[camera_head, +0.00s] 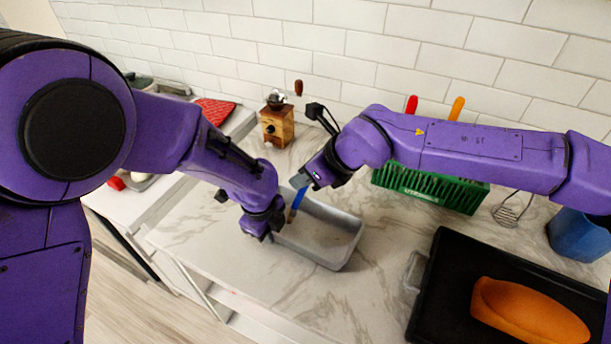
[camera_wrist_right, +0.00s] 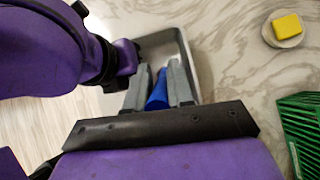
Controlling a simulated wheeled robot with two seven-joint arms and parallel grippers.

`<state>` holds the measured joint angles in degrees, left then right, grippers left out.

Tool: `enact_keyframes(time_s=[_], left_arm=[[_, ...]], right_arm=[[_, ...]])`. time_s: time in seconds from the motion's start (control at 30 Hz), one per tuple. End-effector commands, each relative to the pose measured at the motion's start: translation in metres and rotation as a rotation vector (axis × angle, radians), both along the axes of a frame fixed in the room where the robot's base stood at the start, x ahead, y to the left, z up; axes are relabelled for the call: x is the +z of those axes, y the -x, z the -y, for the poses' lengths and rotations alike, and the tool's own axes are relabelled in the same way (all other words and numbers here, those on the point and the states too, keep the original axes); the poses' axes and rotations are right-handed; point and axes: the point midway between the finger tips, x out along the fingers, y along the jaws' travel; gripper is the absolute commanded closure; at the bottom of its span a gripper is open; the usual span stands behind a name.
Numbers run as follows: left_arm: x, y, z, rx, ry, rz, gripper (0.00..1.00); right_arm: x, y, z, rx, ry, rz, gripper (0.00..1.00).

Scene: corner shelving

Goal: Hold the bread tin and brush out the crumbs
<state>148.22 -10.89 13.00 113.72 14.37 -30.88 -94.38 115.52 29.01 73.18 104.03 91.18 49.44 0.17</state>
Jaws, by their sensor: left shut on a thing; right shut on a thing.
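The bread tin (camera_head: 340,253) is a long grey metal tin standing on the marble counter. My left gripper (camera_head: 275,225) is shut on its near left wall; the fingertips are mostly hidden by the wrist. The tin also shows in the right wrist view (camera_wrist_right: 186,52), with my left gripper (camera_wrist_right: 122,70) at its left side. My right gripper (camera_head: 301,183) is shut on the blue handle of the brush (camera_head: 296,204), which points down over the tin's far left end. The brush's blue handle shows between the fingers in the right wrist view (camera_wrist_right: 157,92). Its bristles and any crumbs cannot be made out.
A wooden grinder (camera_head: 277,126) stands by the tiled wall. A black tray (camera_head: 450,290) with an orange mould (camera_head: 525,312) is at right. A yellow sponge (camera_wrist_right: 286,26) lies on a dish.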

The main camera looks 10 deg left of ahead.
Motion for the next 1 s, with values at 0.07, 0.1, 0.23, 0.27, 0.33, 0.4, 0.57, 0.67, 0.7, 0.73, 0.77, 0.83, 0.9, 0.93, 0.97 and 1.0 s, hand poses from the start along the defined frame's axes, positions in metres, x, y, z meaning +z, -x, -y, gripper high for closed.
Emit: enact_keyframes(time_s=[0.07, 0.1, 0.23, 0.27, 0.33, 0.4, 0.57, 0.67, 0.7, 0.73, 0.77, 0.83, 0.9, 0.93, 0.97, 1.0], left_arm=[[0.000, 0.000, 0.000, 0.000, 0.000, 0.000, 1.00], [0.000, 0.000, 0.000, 0.000, 0.000, 0.000, 1.00], [0.000, 0.000, 0.000, 0.000, 0.000, 0.000, 1.00], [0.000, 0.000, 0.000, 0.000, 0.000, 0.000, 1.00], [0.000, 0.000, 0.000, 0.000, 0.000, 0.000, 1.00], [0.000, 0.000, 0.000, 0.000, 0.000, 0.000, 1.00], [0.000, 0.000, 0.000, 0.000, 0.000, 0.000, 1.00], [0.000, 0.000, 0.000, 0.000, 0.000, 0.000, 1.00], [0.000, 0.000, 0.000, 0.000, 0.000, 0.000, 1.00], [0.000, 0.000, 0.000, 0.000, 0.000, 0.000, 1.00], [0.000, 0.000, 0.000, 0.000, 0.000, 0.000, 1.00], [0.000, 0.000, 0.000, 0.000, 0.000, 0.000, 1.00], [0.000, 0.000, 0.000, 0.000, 0.000, 0.000, 1.00], [0.000, 0.000, 0.000, 0.000, 0.000, 0.000, 1.00], [0.000, 0.000, 0.000, 0.000, 0.000, 0.000, 1.00], [0.000, 0.000, 0.000, 0.000, 0.000, 0.000, 1.00]], right_arm=[[0.011, -0.001, 0.000, 0.000, -0.003, 0.005, 1.00], [0.015, -0.001, 0.000, -0.001, -0.002, 0.003, 1.00], [0.032, -0.001, 0.000, -0.001, -0.003, 0.006, 1.00], [0.035, -0.001, 0.000, -0.001, -0.003, 0.006, 1.00], [0.043, -0.001, 0.000, -0.001, -0.002, 0.004, 1.00], [0.052, -0.001, 0.000, 0.000, -0.004, 0.004, 1.00], [0.071, 0.000, 0.000, 0.000, -0.002, 0.004, 1.00], [0.083, -0.001, 0.000, -0.001, -0.003, 0.003, 1.00], [0.087, -0.001, 0.000, -0.001, -0.002, 0.004, 1.00], [0.091, -0.001, 0.000, 0.000, -0.002, 0.004, 1.00], [0.093, -0.001, 0.000, 0.000, -0.002, 0.004, 1.00], [0.097, 0.000, 0.000, 0.000, -0.002, 0.004, 1.00], [0.099, 0.000, 0.000, 0.000, -0.003, 0.003, 1.00], [0.099, 0.000, 0.000, 0.000, -0.002, 0.003, 1.00], [0.099, 0.000, 0.000, 0.000, -0.002, 0.003, 1.00], [0.099, 0.000, 0.000, 0.000, -0.002, 0.003, 1.00]])
